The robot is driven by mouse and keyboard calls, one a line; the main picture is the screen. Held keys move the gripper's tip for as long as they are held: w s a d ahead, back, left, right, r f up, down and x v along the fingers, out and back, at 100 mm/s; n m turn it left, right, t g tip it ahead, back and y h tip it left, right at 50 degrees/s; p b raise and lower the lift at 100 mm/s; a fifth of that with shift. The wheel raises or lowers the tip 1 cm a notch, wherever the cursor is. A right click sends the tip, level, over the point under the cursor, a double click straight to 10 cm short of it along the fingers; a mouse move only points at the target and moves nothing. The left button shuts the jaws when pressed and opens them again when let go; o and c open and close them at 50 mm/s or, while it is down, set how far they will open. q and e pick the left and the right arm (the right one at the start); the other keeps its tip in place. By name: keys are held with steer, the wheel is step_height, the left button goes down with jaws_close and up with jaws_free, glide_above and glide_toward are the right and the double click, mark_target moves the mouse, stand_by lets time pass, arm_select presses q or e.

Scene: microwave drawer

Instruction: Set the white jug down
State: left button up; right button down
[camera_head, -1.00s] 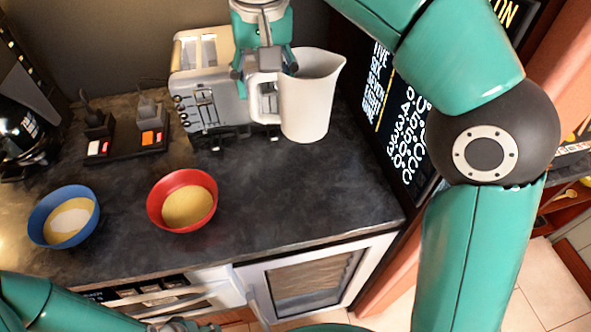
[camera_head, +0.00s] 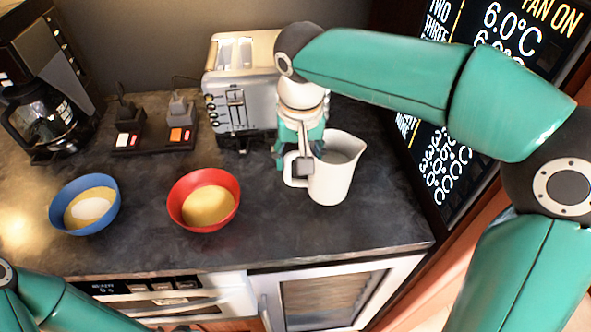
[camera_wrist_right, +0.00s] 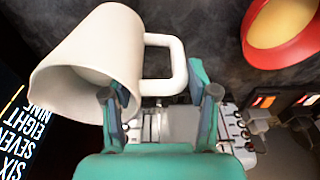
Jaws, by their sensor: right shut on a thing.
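The white jug (camera_head: 338,174) is upright over the dark counter (camera_head: 285,232), in front of and to the right of the toaster. My right gripper (camera_head: 303,160) is shut on its handle, on the jug's left side. In the right wrist view the jug (camera_wrist_right: 92,62) shows at the upper left, and its handle lies between the fingers of my right gripper (camera_wrist_right: 160,96). I cannot tell whether its base touches the counter. My left arm shows at the bottom left of the head view, but its gripper is not visible.
A red bowl (camera_head: 226,212) and a blue bowl (camera_head: 60,213) stand to the left. The toaster (camera_head: 235,105), switch boxes (camera_head: 180,135) and coffee maker (camera_head: 45,115) stand behind. A dark display panel (camera_head: 440,170) borders the right. Counter in front of the jug is clear.

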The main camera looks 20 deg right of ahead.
mark_target(298, 182)
steer(key=shift+f, duration=1.75)
steer(key=shift+c, duration=1.5)
jaws_free()
step_height(298, 182, up, 12)
steer(key=s, duration=0.1)
steer(key=shift+s+a+p, duration=0.2)
steer(key=shift+s+p, duration=0.1)
steer(key=shift+p, duration=0.1)
steer(key=shift+f, duration=0.1)
